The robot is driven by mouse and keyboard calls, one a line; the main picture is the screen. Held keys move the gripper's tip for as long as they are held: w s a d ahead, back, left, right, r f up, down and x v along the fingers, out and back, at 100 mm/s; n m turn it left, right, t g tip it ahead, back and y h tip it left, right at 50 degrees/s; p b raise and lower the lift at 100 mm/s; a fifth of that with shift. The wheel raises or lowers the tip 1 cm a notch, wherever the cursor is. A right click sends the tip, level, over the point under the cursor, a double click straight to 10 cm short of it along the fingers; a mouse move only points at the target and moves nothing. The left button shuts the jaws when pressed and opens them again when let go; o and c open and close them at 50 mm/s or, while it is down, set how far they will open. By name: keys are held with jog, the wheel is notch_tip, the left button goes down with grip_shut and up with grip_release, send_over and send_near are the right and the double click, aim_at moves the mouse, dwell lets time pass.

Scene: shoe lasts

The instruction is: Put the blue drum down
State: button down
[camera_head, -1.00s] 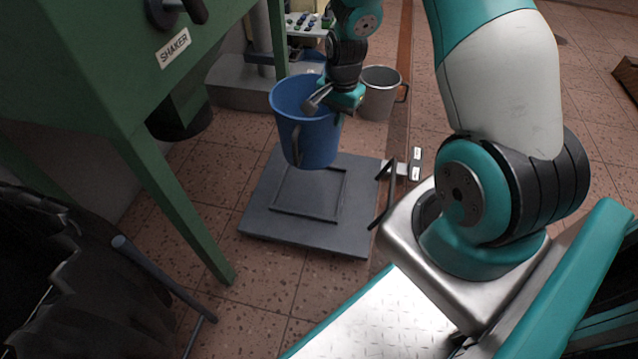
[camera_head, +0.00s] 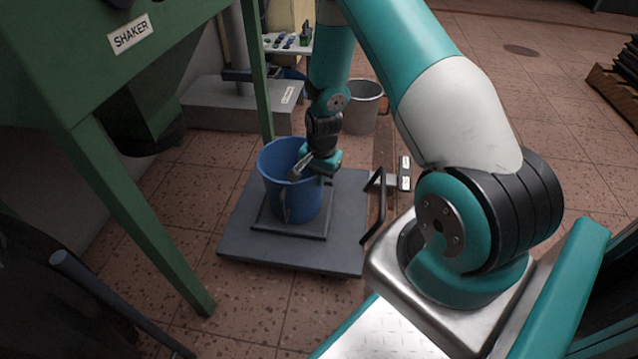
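The blue drum (camera_head: 293,196) is an open-topped bucket shape with a handle on its front side. It stands upright over the square frame on the dark grey platform (camera_head: 245,249), and its bottom appears to be at or very near the platform surface. My gripper (camera_head: 299,172) is at the drum's right rim, with its metal fingers across the rim. It appears shut on the rim; the far finger is partly hidden inside the drum.
The green shaker stand (camera_head: 140,220) is to the left, its leg close to the platform. A grey metal bucket (camera_head: 362,107) stands behind the platform. A black handle frame (camera_head: 374,205) rises at the platform's right edge. A grey block (camera_head: 215,110) lies behind. Open tiled floor is at right.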

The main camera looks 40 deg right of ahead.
jog(key=shift+f, duration=0.4)
jog(key=shift+f, duration=0.2)
jog(key=c, duration=1.4)
grip_release()
jog(key=shift+o, duration=0.2)
jog(key=shift+r, duration=0.15)
